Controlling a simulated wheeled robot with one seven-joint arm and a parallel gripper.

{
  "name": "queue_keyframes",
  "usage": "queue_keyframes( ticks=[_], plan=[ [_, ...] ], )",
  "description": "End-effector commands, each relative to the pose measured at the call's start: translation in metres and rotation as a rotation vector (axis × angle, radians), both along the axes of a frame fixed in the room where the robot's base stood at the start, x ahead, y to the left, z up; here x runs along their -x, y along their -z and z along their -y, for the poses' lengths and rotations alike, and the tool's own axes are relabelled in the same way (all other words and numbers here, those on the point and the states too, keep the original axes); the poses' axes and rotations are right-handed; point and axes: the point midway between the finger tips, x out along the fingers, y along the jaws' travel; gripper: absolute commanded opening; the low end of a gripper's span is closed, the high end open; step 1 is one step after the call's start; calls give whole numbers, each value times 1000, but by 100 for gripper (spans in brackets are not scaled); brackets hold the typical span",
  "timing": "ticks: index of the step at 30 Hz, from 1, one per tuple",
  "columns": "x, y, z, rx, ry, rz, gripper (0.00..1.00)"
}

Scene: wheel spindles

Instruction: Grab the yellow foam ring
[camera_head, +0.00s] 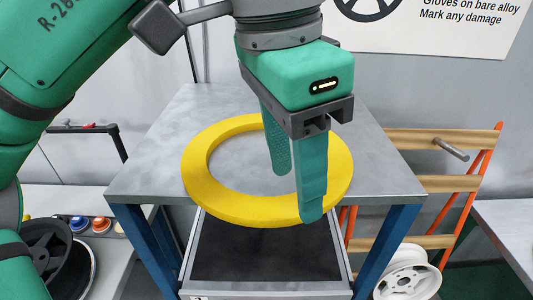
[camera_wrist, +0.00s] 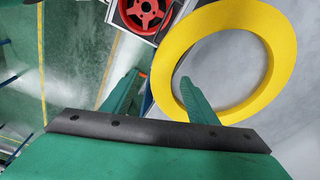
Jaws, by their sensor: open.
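The yellow foam ring (camera_head: 204,187) lies flat on the grey metal tabletop, its near edge at the table's front edge. In the wrist view the ring (camera_wrist: 277,45) fills the upper right. My gripper (camera_head: 297,195) is open and empty, pointing down over the ring's near right part. In the head view, one finger shows against the ring's hole and the other crosses in front of the near band. In the wrist view my gripper (camera_wrist: 160,77) has its right finger overlapping the ring and its left finger outside it. I cannot tell whether the fingertips are level with the ring.
The grey table (camera_head: 385,180) has blue legs, with a dark-lined open drawer (camera_head: 265,255) below its front. A red wheel (camera_wrist: 143,12) shows in the wrist view. An orange rack (camera_head: 430,190) with a white wheel (camera_head: 408,275) stands right. The tabletop around the ring is clear.

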Motion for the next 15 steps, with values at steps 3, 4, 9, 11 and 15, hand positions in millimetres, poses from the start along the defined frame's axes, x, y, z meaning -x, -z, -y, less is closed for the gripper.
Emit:
queue_keyframes(
  ticks=[3,4,9,11,15],
  plan=[
    [-4,18,3,-2,-1,-1,53],
    [-4,21,3,-2,0,-1,53],
    [-5,34,5,-1,0,1,53],
    [-5,35,5,0,0,1,53],
    [-5,35,5,0,0,1,53]
  ],
)
